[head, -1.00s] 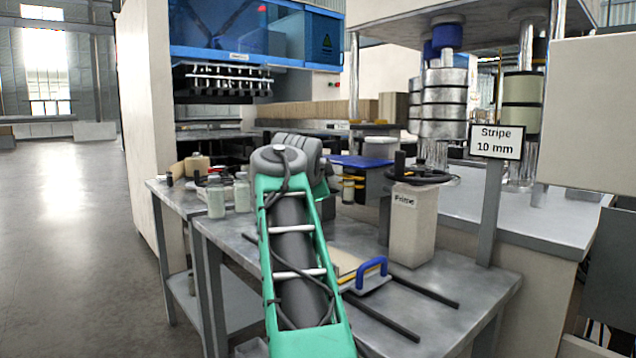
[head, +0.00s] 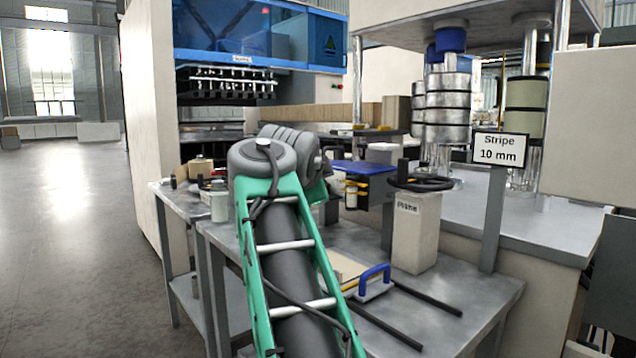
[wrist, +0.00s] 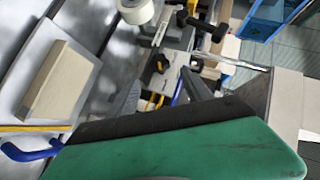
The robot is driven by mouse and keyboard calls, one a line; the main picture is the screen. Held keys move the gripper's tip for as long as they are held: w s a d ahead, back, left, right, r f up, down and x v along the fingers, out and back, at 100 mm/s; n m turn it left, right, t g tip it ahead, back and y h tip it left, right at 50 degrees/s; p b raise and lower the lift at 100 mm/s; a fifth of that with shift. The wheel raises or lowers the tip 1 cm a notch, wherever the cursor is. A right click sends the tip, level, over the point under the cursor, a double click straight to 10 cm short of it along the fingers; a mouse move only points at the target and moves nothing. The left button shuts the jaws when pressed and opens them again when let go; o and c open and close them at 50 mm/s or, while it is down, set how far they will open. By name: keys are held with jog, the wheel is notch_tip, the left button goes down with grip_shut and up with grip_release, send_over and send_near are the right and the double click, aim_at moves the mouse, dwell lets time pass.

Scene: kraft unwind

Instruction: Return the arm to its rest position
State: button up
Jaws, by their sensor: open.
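My green and grey arm (head: 280,235) rises from the bottom of the head view, with its thick grey elbow joint over the metal bench. My gripper is hidden behind the arm there. In the wrist view my gripper (wrist: 160,92) shows two dark fingers standing apart, with nothing seen held between them. My green arm casing fills the bottom of that view.
A metal bench (head: 440,308) holds a cream block on a plate with a blue handle (head: 374,280), dark rails and a labelled box (head: 415,230) with a black handwheel. A "Stripe 10 mm" sign (head: 498,149) stands right. Open floor (head: 70,240) lies left.

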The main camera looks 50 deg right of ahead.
jog(key=w+a+f+n+y+p, duration=0.1)
jog(key=w+a+n+y+p, duration=0.15)
jog(key=a+n+p, duration=0.5)
jog(key=w+a+f+n+y+p, duration=0.1)
jog(key=a+n+y+p, duration=0.35)
jog(key=a+p, duration=0.6)
jog(key=s+a+f+n+g+y+p, duration=0.2)
jog(key=s+a+f+n+p, duration=0.1)
jog(key=s+a+n+p, duration=0.3)
jog(key=s+a+f+n+g+y+p, duration=0.2)
jog(key=s+a+f+n+p, duration=0.2)
jog(key=s+a+n+p, duration=0.3)
jog(key=s+a+p, duration=0.1)
jog(key=a+p, duration=0.2)
jog(key=a, duration=0.3)
jog(key=shift+s+a+f+g+p, duration=0.2)
jog(key=shift+f+g+p, duration=0.1)
jog(key=shift+g+p, duration=0.1)
jog(key=shift+c, duration=0.5)
